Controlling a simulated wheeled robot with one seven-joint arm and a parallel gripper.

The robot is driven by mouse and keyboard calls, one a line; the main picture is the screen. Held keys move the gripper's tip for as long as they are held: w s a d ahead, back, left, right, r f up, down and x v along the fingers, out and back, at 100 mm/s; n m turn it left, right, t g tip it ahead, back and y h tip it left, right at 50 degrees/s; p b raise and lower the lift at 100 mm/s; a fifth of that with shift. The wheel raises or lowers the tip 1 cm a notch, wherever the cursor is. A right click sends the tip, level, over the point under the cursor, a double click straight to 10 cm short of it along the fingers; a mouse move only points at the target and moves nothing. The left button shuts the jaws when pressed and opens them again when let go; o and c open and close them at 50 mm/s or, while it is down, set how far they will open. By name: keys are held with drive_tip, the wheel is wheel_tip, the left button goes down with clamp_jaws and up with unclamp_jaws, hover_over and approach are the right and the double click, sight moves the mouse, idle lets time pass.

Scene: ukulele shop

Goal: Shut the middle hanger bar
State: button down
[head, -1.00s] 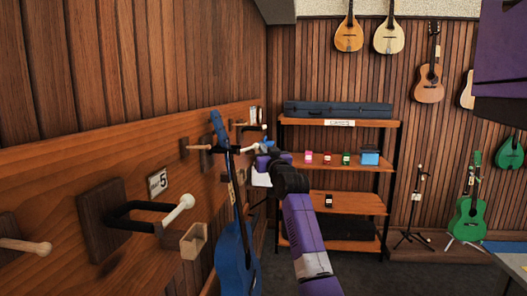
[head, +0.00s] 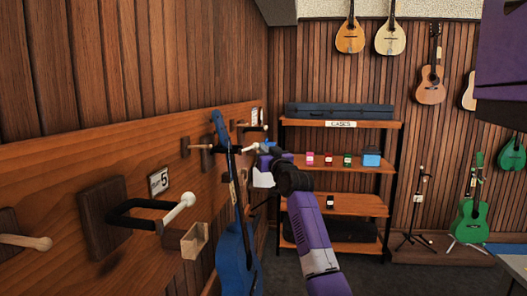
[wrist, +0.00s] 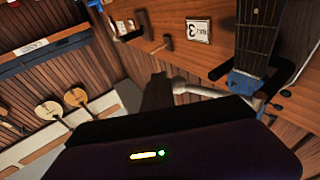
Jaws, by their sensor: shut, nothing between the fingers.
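The blue ukulele (head: 236,235) hangs by its neck on the wall board. A hanger bar with a pale end (head: 249,148) shows just right of its neck. I take this for the middle hanger bar. In the wrist view a pale bar (wrist: 205,91) runs beside the ukulele's neck (wrist: 256,35). My gripper (head: 265,150) is shut and empty, close to the pale bar end. In the wrist view the dark finger part (wrist: 158,92) lies just left of the bar's end; I cannot tell whether they touch. The bar's hinge side is partly hidden by the ukulele.
A nearer black hanger with a white-tipped bar (head: 183,203) is beside the number 5 sign (head: 158,181). A number 3 sign (wrist: 198,31) shows in the wrist view. A shelf unit (head: 340,161) with a long case and small boxes stands behind my arm. Grey floor lies at right.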

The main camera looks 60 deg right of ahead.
drive_tip(key=shift+w+d+n+t+y+b, duration=0.15)
drive_tip(key=shift+w+n+t+y+b, duration=0.15)
drive_tip(key=shift+t+y+b, duration=0.15)
drive_tip(key=shift+w+b, duration=0.65)
drive_tip(key=shift+b, duration=0.3)
drive_tip(key=shift+w, duration=0.15)
drive_tip(key=b+v, duration=0.1)
drive_tip(key=v, duration=0.6)
drive_tip(key=shift+s+a+b, duration=0.2)
drive_tip(key=shift+s+b, duration=0.15)
drive_tip(key=shift+b, duration=0.05)
